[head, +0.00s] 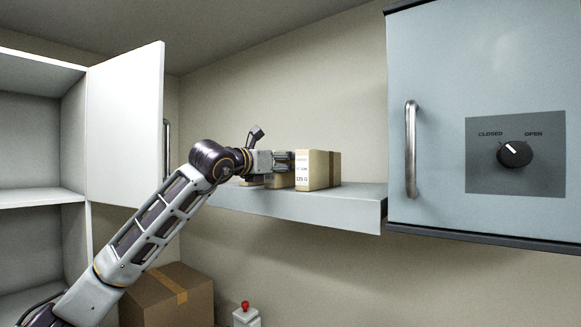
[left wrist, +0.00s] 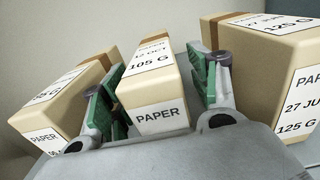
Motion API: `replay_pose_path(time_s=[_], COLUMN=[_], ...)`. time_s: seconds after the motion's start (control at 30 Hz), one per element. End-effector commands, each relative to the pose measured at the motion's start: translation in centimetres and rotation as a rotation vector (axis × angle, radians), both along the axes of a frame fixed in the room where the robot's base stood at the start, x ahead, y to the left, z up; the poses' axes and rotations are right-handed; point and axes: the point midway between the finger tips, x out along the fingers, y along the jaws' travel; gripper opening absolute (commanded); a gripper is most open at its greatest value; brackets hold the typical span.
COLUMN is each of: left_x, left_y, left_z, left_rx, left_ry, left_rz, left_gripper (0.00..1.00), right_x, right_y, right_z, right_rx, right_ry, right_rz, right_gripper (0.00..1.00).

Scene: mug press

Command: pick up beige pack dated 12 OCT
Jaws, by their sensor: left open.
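The middle beige pack in the left wrist view (left wrist: 150,95) has a PAPER label and a partly readable label with OCT and 105 G; the day looks like 12. My left gripper (left wrist: 161,72) is open, with one green-padded finger on each side of this pack; contact cannot be told. In the head view my left gripper (head: 284,160) is over the row of packs on the shelf and hides part of them. My right gripper is not in view.
One beige pack (left wrist: 265,75) marked 27 JU and 125 G stands close on the right. Another beige pack (left wrist: 60,100) stands on the left. The wall shelf (head: 340,205) is bare toward its right end, beside a blue cabinet (head: 440,100). A white cabinet door (head: 125,130) stands open at left.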

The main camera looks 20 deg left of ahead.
Motion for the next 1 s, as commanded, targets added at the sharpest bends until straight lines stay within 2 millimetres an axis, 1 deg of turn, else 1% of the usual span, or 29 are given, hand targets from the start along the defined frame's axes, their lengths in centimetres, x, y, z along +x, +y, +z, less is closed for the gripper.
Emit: replay_pose_path(time_s=[0.03,0.1,0.33,0.87,0.93,1.0], left_x=[0.3,0.9,2.2,2.4,2.4,2.4], left_y=[-0.1,-0.3,-0.8,-0.8,-0.8,-0.8], left_z=[0.2,0.2,0.1,0.0,0.0,0.0], left_rx=[0.0,-0.001,0.0,0.0,0.0,0.0], left_ry=[0.001,0.0,0.0,0.0,-0.001,-0.001], left_rz=[-0.001,-0.001,-0.001,-0.001,-0.001,-0.001], left_gripper=[0.61,0.61,0.61,0.61,0.54,0.45], right_x=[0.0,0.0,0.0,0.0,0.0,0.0], right_y=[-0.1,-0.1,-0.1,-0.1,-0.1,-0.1], right_z=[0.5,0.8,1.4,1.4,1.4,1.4], right_rx=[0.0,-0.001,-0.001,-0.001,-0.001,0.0], right_ry=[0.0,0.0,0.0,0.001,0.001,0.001], right_rz=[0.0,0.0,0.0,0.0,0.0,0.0], right_gripper=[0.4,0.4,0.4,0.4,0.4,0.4])
